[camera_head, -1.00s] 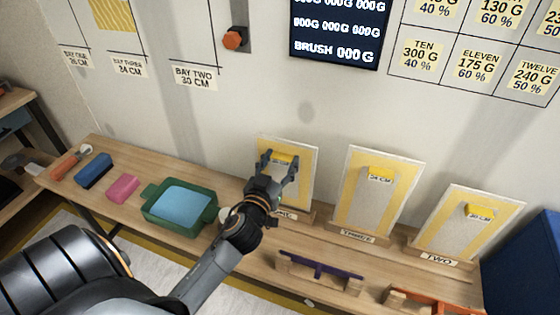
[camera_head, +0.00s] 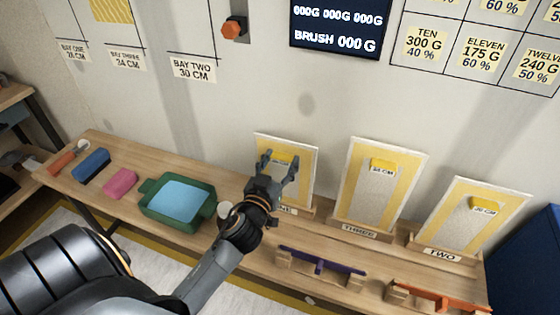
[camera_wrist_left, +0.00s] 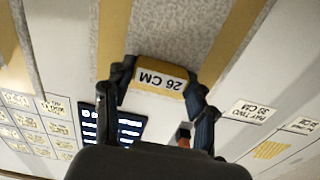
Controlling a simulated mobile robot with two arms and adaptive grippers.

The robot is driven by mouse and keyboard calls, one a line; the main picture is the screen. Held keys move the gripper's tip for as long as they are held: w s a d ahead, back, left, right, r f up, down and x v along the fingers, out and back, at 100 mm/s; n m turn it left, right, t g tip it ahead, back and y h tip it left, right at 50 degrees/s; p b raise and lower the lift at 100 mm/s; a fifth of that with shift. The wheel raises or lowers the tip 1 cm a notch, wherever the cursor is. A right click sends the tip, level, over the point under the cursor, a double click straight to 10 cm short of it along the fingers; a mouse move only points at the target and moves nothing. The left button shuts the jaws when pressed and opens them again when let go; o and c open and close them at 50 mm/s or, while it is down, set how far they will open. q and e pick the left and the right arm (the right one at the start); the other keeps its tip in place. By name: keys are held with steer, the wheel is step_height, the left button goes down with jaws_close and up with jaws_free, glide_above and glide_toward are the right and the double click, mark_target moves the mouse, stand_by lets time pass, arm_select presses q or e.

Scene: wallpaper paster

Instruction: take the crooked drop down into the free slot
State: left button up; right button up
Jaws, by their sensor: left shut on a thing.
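My left gripper (camera_head: 279,165) has its fingers on both sides of the yellow tab (camera_head: 281,157) on the leftmost upright board (camera_head: 301,183). In the left wrist view the gripper (camera_wrist_left: 162,92) is shut across this tab (camera_wrist_left: 160,77), which reads 26 CM. The board stands on the bench and leans toward the wall. Its nameplate is partly hidden by my arm. A yellow striped sheet (camera_head: 110,10) hangs on the wall at the upper left, cut off by the picture edge. I cannot tell which thing is the crooked drop. My right gripper is out of view.
Boards THREE (camera_head: 379,190) and TWO (camera_head: 458,220) stand to the right. In front lie a purple tool (camera_head: 320,262) and an orange tool (camera_head: 440,296) on wooden rests. A green tray (camera_head: 153,211), pink block (camera_head: 120,183) and blue block (camera_head: 91,165) are on the left.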

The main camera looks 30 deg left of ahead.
arm_select(q)
steer(key=shift+f+b, duration=0.75)
steer(key=shift+f, duration=0.15)
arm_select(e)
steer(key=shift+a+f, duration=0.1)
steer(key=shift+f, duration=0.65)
arm_select(q)
steer(key=shift+f+b, duration=0.35)
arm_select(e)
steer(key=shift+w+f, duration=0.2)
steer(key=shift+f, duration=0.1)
arm_select(q)
steer(key=o, duration=1.3)
steer(key=v, duration=0.8)
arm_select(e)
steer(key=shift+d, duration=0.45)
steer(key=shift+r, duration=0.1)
